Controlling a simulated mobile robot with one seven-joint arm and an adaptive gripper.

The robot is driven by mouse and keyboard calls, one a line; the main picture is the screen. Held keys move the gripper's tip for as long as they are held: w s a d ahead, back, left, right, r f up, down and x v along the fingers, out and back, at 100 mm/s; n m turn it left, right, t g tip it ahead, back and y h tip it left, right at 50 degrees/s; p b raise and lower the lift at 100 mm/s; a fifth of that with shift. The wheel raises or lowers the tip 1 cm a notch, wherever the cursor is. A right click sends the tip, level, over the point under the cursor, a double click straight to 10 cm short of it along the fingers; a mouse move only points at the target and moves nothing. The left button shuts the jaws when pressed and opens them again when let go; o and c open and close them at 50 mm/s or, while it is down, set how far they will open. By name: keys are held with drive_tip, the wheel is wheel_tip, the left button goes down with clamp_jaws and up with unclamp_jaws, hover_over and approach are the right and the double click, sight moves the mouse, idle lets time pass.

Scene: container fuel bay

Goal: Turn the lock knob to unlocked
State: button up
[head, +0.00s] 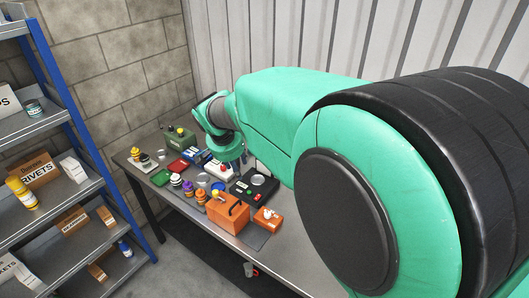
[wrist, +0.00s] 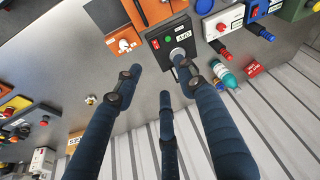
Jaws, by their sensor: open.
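My gripper (wrist: 160,78) has three dark blue fingers, spread open and empty in the wrist view. It hangs over the table in front of a black box (wrist: 156,44) with a red button, a green button, a white label and a round silver part (wrist: 178,54). One fingertip overlaps the silver part in the picture; contact cannot be told. An orange box (wrist: 118,38) with a small white fitting (wrist: 124,46) lies to the left. No readable mark shows which part is the lock knob. In the head view the black box (head: 247,192) and orange box (head: 268,222) sit near the gripper (head: 236,165).
The grey table (head: 190,218) is crowded with boxes and knobs. A larger orange case (head: 228,211) stands beside the black box. A teal bottle (wrist: 222,73) and a red block (wrist: 253,69) lie right in the wrist view. Blue-framed shelving (head: 65,95) stands left; a corrugated wall is behind.

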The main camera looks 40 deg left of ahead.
approach(215, 191)
drive_tip(key=a+v, duration=0.1)
drive_tip(key=v, duration=0.4)
drive_tip(key=shift+d+r, duration=0.1)
drive_tip(key=shift+d, duration=0.55)
drive_tip(key=x, duration=1.3)
drive_tip(key=shift+a+f+p, duration=0.1)
drive_tip(key=shift+f+p, duration=0.2)
drive_tip(key=shift+f, duration=0.05)
drive_tip(key=shift+r+n, duration=0.15)
drive_tip(key=shift+n, duration=0.15)
clamp_jaws()
